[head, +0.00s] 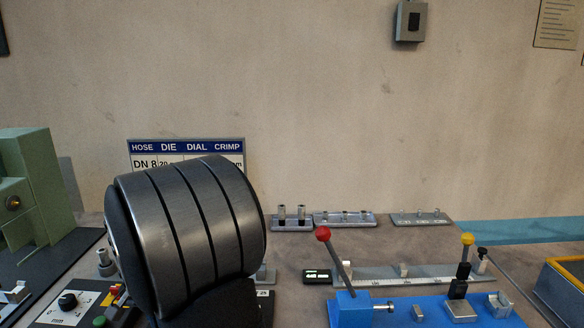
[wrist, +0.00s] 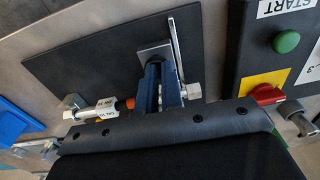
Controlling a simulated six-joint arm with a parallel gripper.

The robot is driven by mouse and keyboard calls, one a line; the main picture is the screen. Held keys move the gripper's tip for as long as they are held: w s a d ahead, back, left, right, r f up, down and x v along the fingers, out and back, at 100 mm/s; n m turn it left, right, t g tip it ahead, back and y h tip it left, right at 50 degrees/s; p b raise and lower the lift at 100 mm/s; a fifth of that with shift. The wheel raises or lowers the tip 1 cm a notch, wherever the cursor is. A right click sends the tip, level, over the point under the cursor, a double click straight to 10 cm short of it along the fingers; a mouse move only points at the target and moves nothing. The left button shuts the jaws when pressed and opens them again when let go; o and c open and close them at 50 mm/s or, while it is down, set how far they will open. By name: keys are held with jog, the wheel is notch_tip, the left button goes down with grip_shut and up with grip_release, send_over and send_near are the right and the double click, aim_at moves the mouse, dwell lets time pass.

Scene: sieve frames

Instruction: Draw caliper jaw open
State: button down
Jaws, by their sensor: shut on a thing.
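In the wrist view my gripper (wrist: 160,72) reaches over a black mat, its two dark blue fingers close together around something mostly hidden between them. A grey block (wrist: 155,51) shows at the fingertips and a thin silver strip (wrist: 177,48) runs beside the right finger. These may be parts of the caliper, but I cannot tell for sure; its jaw opening is not readable. In the head view my own large dark arm link hides the gripper.
In the wrist view a white-labelled fitting (wrist: 98,111) lies left of the fingers and a metal nut (wrist: 193,91) right. A control box with a green button (wrist: 286,42) and red knob (wrist: 265,94) is close right. In the head view a blue fixture (head: 352,310) stands front right.

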jog(key=shift+s+d+f+g, duration=0.15)
jog(key=shift+s+f, duration=0.2)
jog(key=shift+f, duration=0.1)
jog(key=shift+s+d+f+g, duration=0.1)
jog(key=shift+s+f+g, duration=0.05)
jog(key=shift+s+f, duration=0.25)
jog(key=shift+w+r, duration=0.15)
jog(key=shift+r, duration=1.7)
jog(key=shift+w+r, duration=0.15)
jog(key=shift+r, duration=1.7)
jog(key=shift+f, duration=2.9)
